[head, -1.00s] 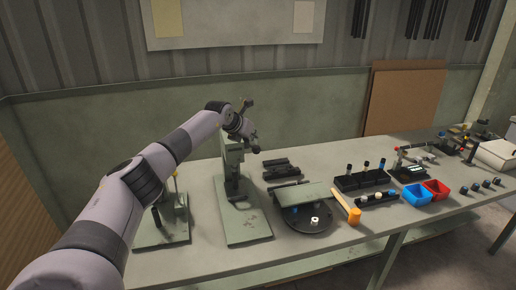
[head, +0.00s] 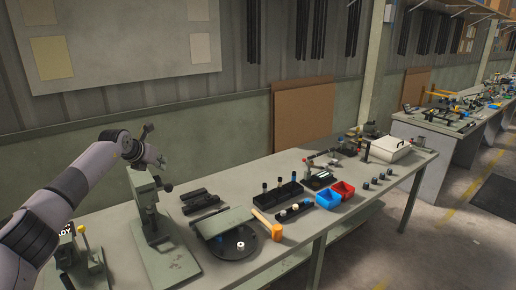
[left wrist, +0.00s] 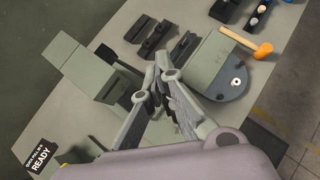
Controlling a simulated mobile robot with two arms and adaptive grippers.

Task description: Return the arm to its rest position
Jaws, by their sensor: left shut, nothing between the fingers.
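My left arm comes in from the left in the head view. My left gripper (head: 156,161) is above the bench, seen against the top of a green press-like stand (head: 148,192). In the left wrist view the fingers of my left gripper (left wrist: 165,66) come together with nothing between them. Below them are the green stand (left wrist: 85,70) and a green plate (left wrist: 210,65). I cannot tell from the pictures whether the gripper touches the stand. My right gripper is in neither view.
The bench (head: 270,180) carries black bars (head: 200,202), a round dark base (head: 240,243), an orange mallet (head: 268,225), a black rack (head: 280,195), and blue (head: 328,198) and red (head: 343,190) bins. A second stand (head: 85,265) is at lower left. Another bench (head: 430,128) stands farther right.

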